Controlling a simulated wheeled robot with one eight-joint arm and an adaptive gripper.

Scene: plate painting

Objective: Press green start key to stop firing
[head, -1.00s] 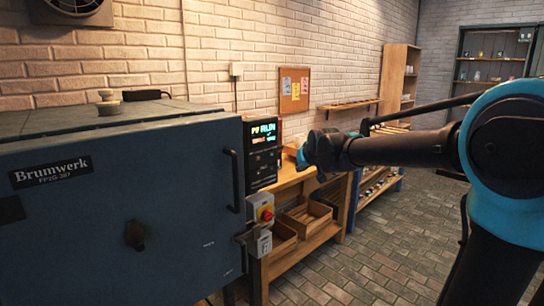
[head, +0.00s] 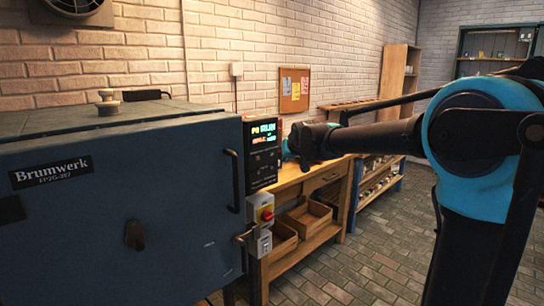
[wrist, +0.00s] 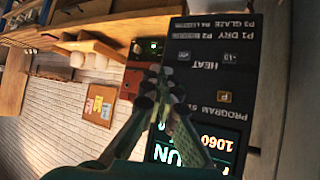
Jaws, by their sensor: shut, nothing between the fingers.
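The kiln controller (head: 262,165) is a black panel on the right end of the blue kiln (head: 120,205). Its lit display (head: 263,133) reads RUN. I cannot make out the green start key; the fingers cover part of the panel. My gripper (wrist: 155,82) is shut and empty, its tips over the panel's left edge in that view. In the head view my gripper (head: 297,141) is just right of the controller; contact cannot be told.
A wooden bench (head: 315,178) with crates stands behind. In the wrist view a small green light (wrist: 153,46) shows on a dark object beyond the fingers.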

